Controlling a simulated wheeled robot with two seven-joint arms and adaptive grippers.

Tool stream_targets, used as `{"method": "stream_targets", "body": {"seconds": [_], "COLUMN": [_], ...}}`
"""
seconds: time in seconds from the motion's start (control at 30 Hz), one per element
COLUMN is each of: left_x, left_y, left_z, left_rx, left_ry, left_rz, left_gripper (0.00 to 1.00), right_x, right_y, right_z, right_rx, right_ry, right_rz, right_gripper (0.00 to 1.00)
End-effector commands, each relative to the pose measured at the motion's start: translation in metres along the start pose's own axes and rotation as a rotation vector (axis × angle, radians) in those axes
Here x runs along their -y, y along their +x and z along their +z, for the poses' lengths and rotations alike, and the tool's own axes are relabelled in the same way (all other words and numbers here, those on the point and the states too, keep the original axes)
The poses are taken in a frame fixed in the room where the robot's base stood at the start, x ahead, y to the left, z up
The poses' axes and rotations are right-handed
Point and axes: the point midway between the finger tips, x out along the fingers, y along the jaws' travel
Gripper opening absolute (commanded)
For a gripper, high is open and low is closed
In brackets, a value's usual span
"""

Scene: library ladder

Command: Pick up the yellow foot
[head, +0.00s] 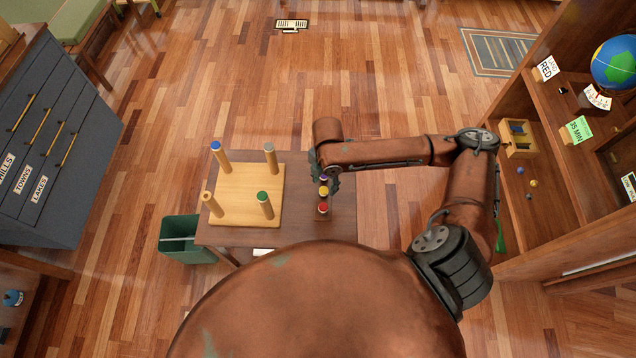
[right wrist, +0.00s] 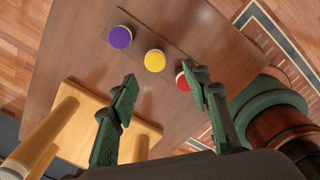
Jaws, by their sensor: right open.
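The yellow foot (head: 323,191) is a small round cap on the brown table (head: 300,222), in a row between a purple foot (head: 323,179) and a red foot (head: 323,208). In the right wrist view the yellow foot (right wrist: 155,61) lies between the purple foot (right wrist: 120,37) and the partly covered red foot (right wrist: 182,82). My right gripper (head: 326,172) is over the row's far end in the head view. In the wrist view its open fingers (right wrist: 160,76) are spread, empty, with the yellow foot seen beyond the gap. My left gripper is not in view.
A wooden board (head: 238,185) with upright legs, tipped blue, grey, green and tan, stands on the table left of the feet. A green bin (head: 184,243) stands on the floor at left. A shelf unit (head: 560,130) is at right and a dark cabinet (head: 75,100) at left.

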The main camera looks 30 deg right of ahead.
Motion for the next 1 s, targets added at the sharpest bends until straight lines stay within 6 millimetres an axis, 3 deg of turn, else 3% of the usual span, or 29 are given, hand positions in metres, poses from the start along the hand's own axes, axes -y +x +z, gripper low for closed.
{"method": "stream_targets", "body": {"seconds": [0.4,0.7,1.0], "left_x": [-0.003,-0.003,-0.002], "left_y": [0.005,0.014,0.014], "left_z": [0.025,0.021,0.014], "left_rx": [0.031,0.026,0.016], "left_ry": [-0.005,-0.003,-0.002], "left_rz": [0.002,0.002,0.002], "left_gripper": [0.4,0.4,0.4], "right_x": [-0.005,-0.005,-0.005], "right_y": [0.03,0.071,0.075], "right_z": [0.003,0.007,0.007], "right_rx": [0.008,0.008,0.009], "right_ry": [-0.024,-0.021,-0.02], "right_rz": [-0.012,-0.012,-0.01], "right_gripper": [0.44,0.44,0.42]}}
